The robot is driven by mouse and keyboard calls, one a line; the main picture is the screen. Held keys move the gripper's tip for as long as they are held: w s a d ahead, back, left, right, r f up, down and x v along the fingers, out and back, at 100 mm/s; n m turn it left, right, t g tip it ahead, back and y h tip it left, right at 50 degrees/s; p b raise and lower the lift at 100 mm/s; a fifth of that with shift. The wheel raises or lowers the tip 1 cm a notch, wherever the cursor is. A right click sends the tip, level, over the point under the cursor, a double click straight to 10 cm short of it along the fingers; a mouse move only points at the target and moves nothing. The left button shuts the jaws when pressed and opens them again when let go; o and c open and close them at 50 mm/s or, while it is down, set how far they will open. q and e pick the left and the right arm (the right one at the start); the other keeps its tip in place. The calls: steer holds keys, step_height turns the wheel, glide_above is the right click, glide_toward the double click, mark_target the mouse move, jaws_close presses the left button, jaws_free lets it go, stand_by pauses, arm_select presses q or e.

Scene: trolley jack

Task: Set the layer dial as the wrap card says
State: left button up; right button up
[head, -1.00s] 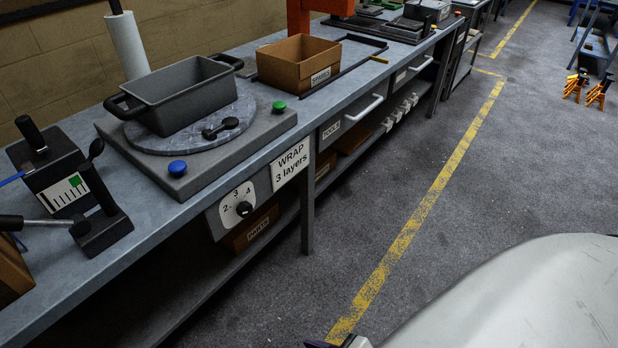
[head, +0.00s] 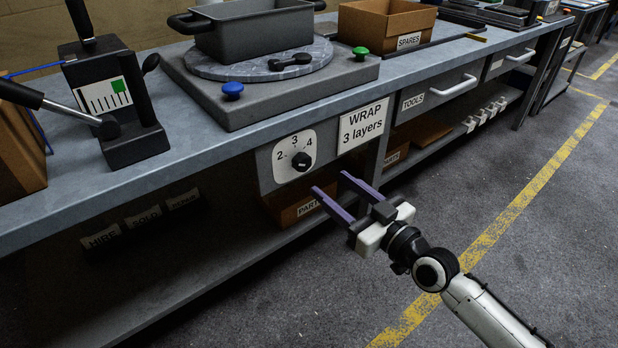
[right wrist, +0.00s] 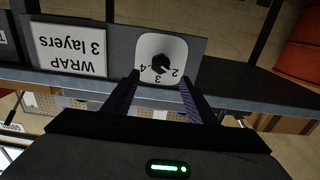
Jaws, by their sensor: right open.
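The layer dial (head: 301,161) is a black knob on a white plate marked 2, 3 and 4, on the bench front. Its pointer is too small to read surely. The wrap card (head: 361,125), right of the dial, reads "WRAP 3 layers". My right gripper (head: 330,184) is open and empty, its purple fingers reaching toward the bench front, a little below and right of the dial. In the right wrist view the dial (right wrist: 160,62) and the card (right wrist: 70,50) appear upside down, the dial straight beyond the gap between the fingers (right wrist: 159,80). My left gripper is not in view.
Above the dial is a wrapping base (head: 215,98) with a turntable (head: 318,57), a grey tub (head: 255,35), and blue (head: 233,89) and green (head: 360,53) buttons. A lever device (head: 112,105) stands left. A PARTS box (head: 290,207) sits on the shelf below.

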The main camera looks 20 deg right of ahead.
mark_target(305, 165)
steer(key=b+x, duration=0.1)
steer(key=x, duration=0.8)
steer(key=shift+w, duration=0.1)
steer(key=c, duration=1.1)
